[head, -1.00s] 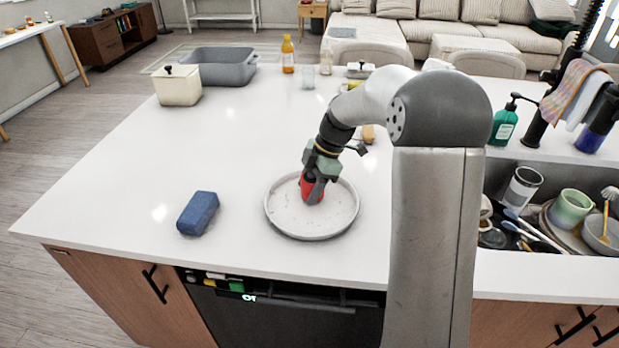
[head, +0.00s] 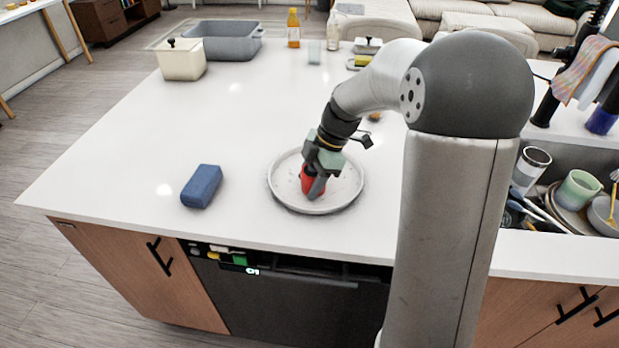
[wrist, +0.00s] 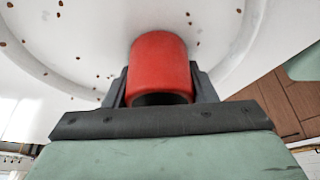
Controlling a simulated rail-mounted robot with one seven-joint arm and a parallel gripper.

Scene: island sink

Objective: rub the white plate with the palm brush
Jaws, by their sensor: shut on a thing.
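The white plate (head: 339,197) lies flat on the island counter in front of my arm. In the wrist view the plate (wrist: 100,45) shows several small brown specks. My gripper (head: 316,182) is over the plate, pointing down. It is shut on the red palm brush (head: 308,181), which also shows in the wrist view (wrist: 160,62) between the dark fingers. The brush is at the plate's surface, near its middle. Its underside is hidden, so I cannot tell for certain whether it touches.
A blue sponge-like block (head: 201,186) lies left of the plate. A cream pot (head: 182,62), a grey basin (head: 232,45) and bottles stand at the back. The sink (head: 560,170) with dishes is at the right.

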